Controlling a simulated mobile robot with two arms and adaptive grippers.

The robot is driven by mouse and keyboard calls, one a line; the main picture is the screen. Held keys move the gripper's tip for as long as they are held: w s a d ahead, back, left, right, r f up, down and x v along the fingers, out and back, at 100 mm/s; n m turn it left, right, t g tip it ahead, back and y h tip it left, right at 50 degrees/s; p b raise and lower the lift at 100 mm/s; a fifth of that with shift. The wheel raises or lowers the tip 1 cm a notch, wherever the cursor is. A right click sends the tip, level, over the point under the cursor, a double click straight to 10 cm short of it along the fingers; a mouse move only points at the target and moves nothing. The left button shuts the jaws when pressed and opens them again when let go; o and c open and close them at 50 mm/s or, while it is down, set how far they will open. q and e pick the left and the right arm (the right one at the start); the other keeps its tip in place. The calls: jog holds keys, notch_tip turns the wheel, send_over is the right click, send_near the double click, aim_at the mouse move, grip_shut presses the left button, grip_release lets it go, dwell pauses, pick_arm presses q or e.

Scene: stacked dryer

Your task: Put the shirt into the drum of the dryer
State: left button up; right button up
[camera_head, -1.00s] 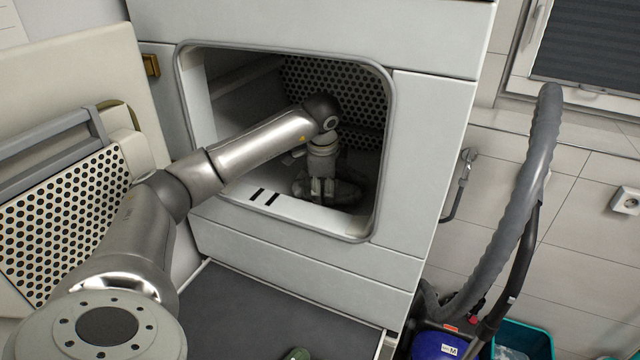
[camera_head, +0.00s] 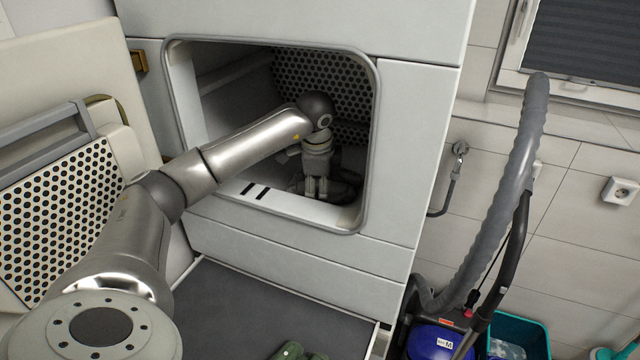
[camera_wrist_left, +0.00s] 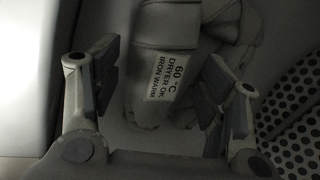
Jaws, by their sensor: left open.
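The dryer drum (camera_head: 290,70) is open, with a perforated back wall. My left arm reaches through its opening. My left gripper (camera_head: 317,187) points down inside the drum, low near the front lip. A dark grey cloth bundle, seemingly the shirt (camera_head: 345,188), lies on the drum floor behind and beside the fingers. In the left wrist view the shirt (camera_wrist_left: 215,22) is a folded grey cloth with a white care label. The left gripper (camera_wrist_left: 165,80) is open there, its fingers on either side of the cloth. I cannot tell whether they touch it. My right gripper is not in view.
The opened perforated dryer door (camera_head: 60,215) stands at the left, close to my arm. A vacuum cleaner (camera_head: 440,340) with a thick grey hose (camera_head: 522,150) and a teal bin (camera_head: 530,340) stand at the right. A green item (camera_head: 298,350) lies on the dark mat (camera_head: 260,305).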

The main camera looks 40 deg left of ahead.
pick_arm(q)
jog(key=shift+r+p, duration=0.9)
jog(key=shift+s+d+r+b, duration=0.15)
jog(key=shift+r+b, duration=0.25)
jog(key=shift+b, duration=0.45)
jog(key=a+b+v, duration=0.1)
jog(key=v, duration=0.5)
jog(key=shift+d, duration=0.5)
jog(key=shift+s, duration=0.15)
